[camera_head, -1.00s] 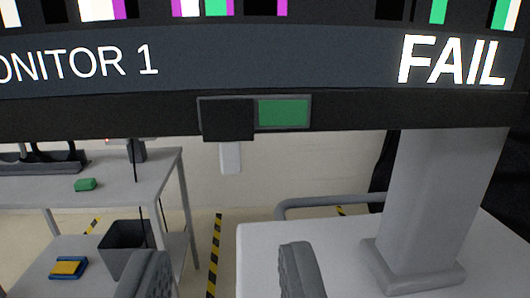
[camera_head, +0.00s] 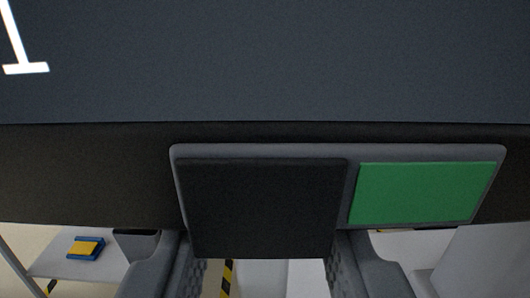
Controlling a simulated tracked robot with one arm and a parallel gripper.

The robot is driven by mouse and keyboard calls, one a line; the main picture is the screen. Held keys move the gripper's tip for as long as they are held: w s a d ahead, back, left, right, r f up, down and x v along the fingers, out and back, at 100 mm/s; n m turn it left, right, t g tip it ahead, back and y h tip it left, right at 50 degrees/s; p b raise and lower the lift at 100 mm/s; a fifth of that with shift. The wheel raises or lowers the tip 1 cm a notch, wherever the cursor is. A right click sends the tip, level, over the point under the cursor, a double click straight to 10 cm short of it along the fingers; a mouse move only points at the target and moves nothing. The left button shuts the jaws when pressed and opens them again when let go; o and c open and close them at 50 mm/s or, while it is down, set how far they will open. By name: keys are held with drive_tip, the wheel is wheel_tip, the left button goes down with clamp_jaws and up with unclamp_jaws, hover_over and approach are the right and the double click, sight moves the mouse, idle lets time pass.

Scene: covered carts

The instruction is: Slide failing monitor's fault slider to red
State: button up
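The monitor (camera_head: 300,70) fills the top of the view, very close, with only part of a white "1" showing on its dark screen. On its lower bezel is the fault slider's grey frame (camera_head: 420,152). The black slider cover (camera_head: 262,208) sits at the left of the frame, and a green field (camera_head: 425,193) shows at the right. No red shows; what lies behind the cover is hidden. My gripper (camera_head: 258,270) is open, with one finger at each side of the cover's lower part. I cannot tell whether the fingers touch it.
A grey table (camera_head: 65,262) with a blue and yellow object (camera_head: 86,248) is at the lower left. A dark bin (camera_head: 136,245) stands beside that object. Black and yellow floor tape (camera_head: 226,277) shows between the fingers. The grey monitor stand (camera_head: 480,262) is at the lower right.

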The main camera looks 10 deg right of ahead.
drive_tip(key=shift+x, duration=1.4)
drive_tip(key=shift+c, duration=0.3)
